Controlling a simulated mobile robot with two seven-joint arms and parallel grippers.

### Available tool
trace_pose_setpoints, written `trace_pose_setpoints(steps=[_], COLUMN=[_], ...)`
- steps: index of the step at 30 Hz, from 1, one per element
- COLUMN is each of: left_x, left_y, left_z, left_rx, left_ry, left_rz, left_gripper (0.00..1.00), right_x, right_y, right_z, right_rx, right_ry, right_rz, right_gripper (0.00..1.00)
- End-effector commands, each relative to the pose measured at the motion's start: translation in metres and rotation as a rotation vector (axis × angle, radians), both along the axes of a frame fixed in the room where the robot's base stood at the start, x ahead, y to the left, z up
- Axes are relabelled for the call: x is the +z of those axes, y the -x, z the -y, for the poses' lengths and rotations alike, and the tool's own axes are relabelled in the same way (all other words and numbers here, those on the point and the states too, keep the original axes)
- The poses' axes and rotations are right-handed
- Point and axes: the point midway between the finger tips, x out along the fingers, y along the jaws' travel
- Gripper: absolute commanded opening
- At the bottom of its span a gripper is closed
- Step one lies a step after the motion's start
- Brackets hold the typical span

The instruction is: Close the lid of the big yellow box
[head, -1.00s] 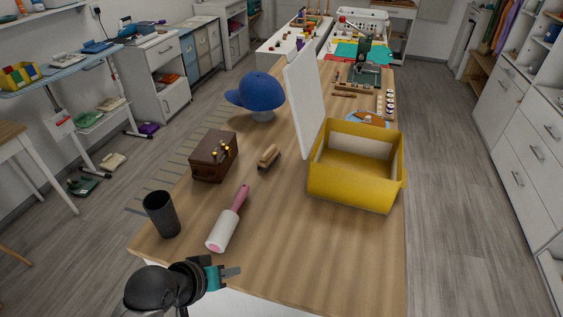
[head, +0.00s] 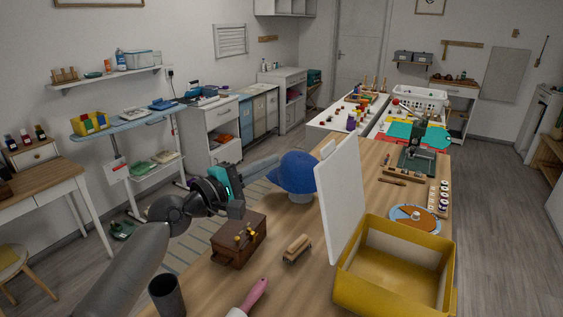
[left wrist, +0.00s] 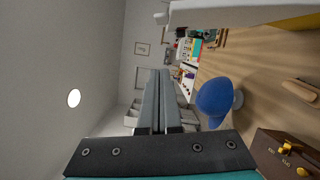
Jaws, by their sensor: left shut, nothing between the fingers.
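The big yellow box (head: 352,288) stands on the wooden table at the lower right in the head view, open at the top. Its white lid (head: 341,200) stands upright along the box's left side. In the left wrist view the lid (left wrist: 235,12) is a pale band along the top, with a bit of yellow box at the corner. My left gripper (head: 262,164) is raised left of the lid, above the brown wooden chest and beside the blue cap. Its fingers (left wrist: 158,100) are together and empty, apart from the lid. My right gripper is not in view.
A blue cap (head: 293,172) on a stand is between my left gripper and the lid. A brown chest (head: 239,240), a wooden brush (head: 297,248), a dark cup (head: 167,296) and a pink-handled roller (head: 254,295) are on the near table.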

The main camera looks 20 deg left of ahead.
Motion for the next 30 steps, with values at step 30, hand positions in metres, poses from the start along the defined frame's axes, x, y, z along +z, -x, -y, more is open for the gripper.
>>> trace_pose_setpoints(steps=[30], left_x=[0.014], left_y=[-0.064], left_z=[0.077], left_rx=[-0.001], left_ry=[-0.006], left_rz=[0.0], left_gripper=[0.0], right_x=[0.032], right_y=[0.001], right_z=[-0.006], right_rx=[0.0], right_ry=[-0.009], right_rz=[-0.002], right_gripper=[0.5])
